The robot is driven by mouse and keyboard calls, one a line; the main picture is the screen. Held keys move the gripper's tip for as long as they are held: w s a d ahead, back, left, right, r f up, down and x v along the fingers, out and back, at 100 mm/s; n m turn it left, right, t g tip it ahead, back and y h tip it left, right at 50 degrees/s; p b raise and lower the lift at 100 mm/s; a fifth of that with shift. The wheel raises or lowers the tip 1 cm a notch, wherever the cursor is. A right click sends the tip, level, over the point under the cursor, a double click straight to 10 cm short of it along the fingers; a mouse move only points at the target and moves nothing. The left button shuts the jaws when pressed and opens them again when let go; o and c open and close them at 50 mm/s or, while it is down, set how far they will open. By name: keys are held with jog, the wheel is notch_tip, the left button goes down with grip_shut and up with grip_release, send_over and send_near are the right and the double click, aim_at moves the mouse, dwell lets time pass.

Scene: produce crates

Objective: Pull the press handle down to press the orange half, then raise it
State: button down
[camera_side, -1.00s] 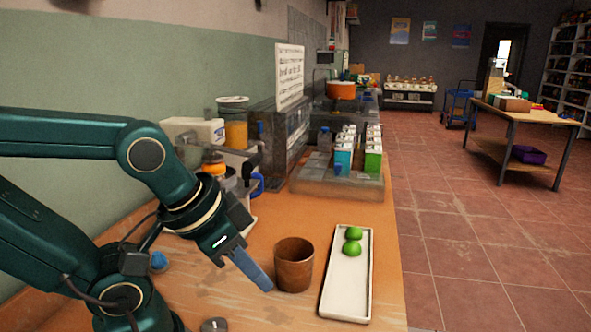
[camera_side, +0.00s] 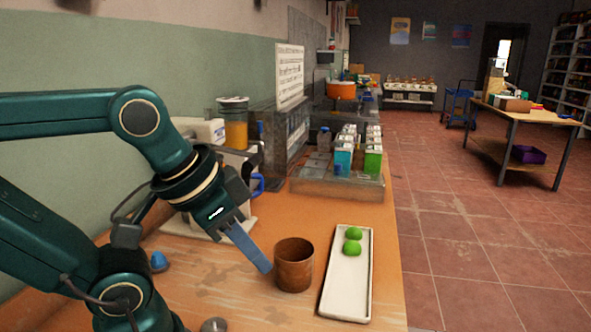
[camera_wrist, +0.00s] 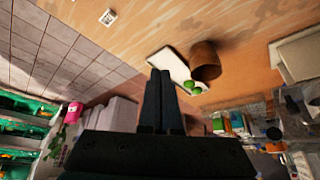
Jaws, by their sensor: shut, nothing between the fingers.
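A cream press-like machine (camera_side: 207,130) stands by the wall in the side view, mostly hidden behind my arm. A blue curved handle (camera_side: 257,184) shows at its right side; I cannot tell whether it is the press handle or belongs to a vessel. No orange half is visible now. My gripper (camera_side: 266,270) is shut and empty, its fingers pointing down and right, close to the left of a brown cup (camera_side: 293,265) in the picture. In the wrist view my shut gripper (camera_wrist: 160,74) has the cup (camera_wrist: 205,60) to its right.
A white tray (camera_side: 345,294) with two green limes (camera_side: 352,241) lies right of the cup. Behind stands a crate (camera_side: 337,188) of cartons. A jar (camera_side: 234,125) of orange content stands near the wall. A blue object (camera_side: 158,261) lies beside my arm.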

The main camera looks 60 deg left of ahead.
jog(key=shift+r, duration=2.3)
notch_tip(320, 180, down, 7)
